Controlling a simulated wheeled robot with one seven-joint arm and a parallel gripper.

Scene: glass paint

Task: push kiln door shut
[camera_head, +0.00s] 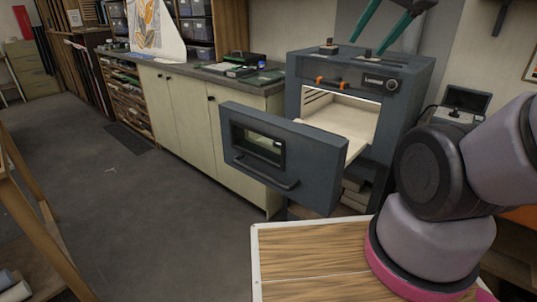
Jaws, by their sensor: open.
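The kiln (408,88) is a dark blue-grey box right of centre, with orange clips and a round dial on its upper front. Its door (215,130) stands open in front of the chamber, showing its outer face with a small window (258,143) and a bar handle (268,176). The pale chamber (345,118) shows behind and above the door. My gripper (369,46) shows at the top edge as two green fingers, spread apart and empty. It appears over the kiln's top, apart from the door. Its upper part is cut off.
A wood-topped surface (300,262) is in the lower middle, with my arm over its right side. Cream cabinets (180,105) and a worktop line the wall left of the kiln. Grey floor (140,210) is clear left of the door. A wooden frame (35,215) stands at far left.

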